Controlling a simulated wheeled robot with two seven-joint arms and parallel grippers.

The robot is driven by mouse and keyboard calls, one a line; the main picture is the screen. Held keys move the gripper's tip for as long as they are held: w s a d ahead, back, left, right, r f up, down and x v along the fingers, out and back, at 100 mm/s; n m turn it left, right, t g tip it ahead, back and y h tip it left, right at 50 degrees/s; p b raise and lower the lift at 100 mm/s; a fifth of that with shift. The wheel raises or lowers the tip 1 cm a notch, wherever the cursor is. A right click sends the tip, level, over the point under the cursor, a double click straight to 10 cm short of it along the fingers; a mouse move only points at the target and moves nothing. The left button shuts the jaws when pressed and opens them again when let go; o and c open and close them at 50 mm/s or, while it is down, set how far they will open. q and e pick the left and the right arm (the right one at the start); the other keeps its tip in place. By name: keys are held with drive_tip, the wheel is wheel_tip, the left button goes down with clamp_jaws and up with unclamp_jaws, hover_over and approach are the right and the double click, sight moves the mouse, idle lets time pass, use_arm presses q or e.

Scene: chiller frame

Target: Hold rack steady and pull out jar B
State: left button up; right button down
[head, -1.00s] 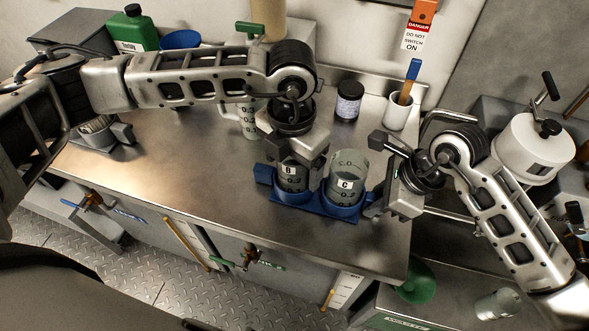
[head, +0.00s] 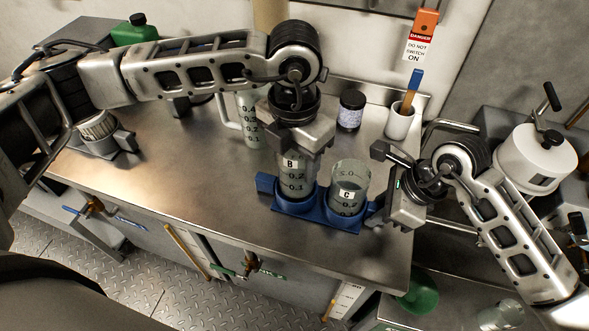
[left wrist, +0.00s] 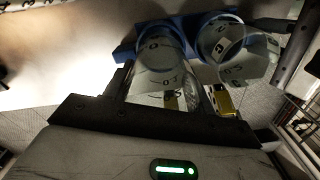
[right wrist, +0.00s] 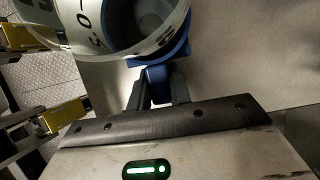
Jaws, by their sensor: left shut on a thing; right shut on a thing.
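The blue rack (head: 320,216) stands on the steel worktop. Jar C (head: 348,187), clear and graduated, sits in its right ring. Jar B (head: 296,180) is upright at the left ring, raised relative to jar C; whether its base is clear of the ring I cannot tell. My left gripper (head: 297,146) is shut on the upper part of jar B, hiding its rim. In the left wrist view jar B (left wrist: 163,62) lies between the fingers. My right gripper (head: 376,214) is shut on the rack's right end tab, and the blue tab (right wrist: 157,76) shows between its fingers in the right wrist view.
A clear graduated jug (head: 248,118) stands behind my left gripper. The worktop (head: 190,190) left of the rack is clear.

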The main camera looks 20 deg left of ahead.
drive_tip(key=c, duration=1.2)
unclamp_jaws()
use_arm(q)
wheel_tip(320, 180, up, 6)
use_arm(e)
drive_tip(key=v, duration=1.2)
use_arm(q)
drive_tip(key=shift+s, duration=0.1)
use_arm(e)
drive_tip(key=shift+s, duration=0.1)
